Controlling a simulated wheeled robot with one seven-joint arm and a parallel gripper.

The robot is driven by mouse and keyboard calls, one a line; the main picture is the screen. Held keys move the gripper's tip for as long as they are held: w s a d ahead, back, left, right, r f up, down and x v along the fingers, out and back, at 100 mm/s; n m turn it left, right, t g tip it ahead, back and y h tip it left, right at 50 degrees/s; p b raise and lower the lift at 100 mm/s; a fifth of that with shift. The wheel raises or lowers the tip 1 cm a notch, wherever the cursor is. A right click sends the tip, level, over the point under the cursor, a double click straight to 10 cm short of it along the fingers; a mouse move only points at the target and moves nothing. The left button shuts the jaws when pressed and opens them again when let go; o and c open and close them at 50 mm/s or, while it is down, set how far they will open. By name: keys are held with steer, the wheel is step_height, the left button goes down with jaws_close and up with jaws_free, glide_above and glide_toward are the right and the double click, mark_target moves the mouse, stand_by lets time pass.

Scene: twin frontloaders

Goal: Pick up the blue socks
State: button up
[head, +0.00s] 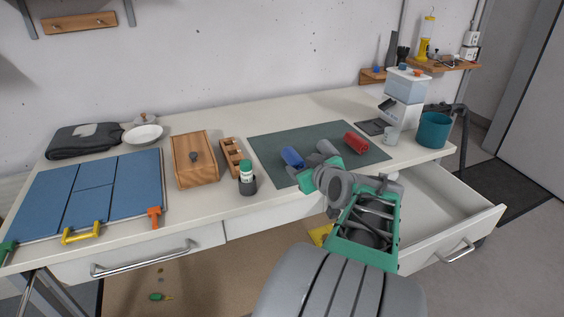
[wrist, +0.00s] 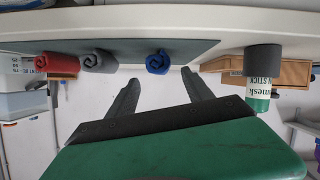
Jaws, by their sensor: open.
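The blue socks (head: 291,157) are a small roll on the dark green mat (head: 264,146), near its front left part. In the wrist view, which looks upside down, the blue socks (wrist: 158,62) show their spiral end just beyond the fingertips. My gripper (head: 304,178) is at the table's front edge, close in front of the blue socks. In the wrist view my gripper (wrist: 160,78) has its two dark fingers spread apart with nothing between them. The socks line up with the gap.
A grey roll (head: 327,147) and a red roll (head: 355,142) lie right of the blue socks. A dark-based glue stick (head: 247,178) and a wooden box (head: 195,160) stand to the left. An open drawer (head: 447,207) juts out at the right.

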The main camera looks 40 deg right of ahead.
mark_target(299, 161)
steer(key=x, duration=0.7)
steer(key=shift+w+d+p, duration=0.25)
steer(key=shift+w+p, duration=0.05)
steer(key=shift+p, duration=0.05)
steer(key=shift+s, duration=0.1)
steer(key=c, duration=1.1)
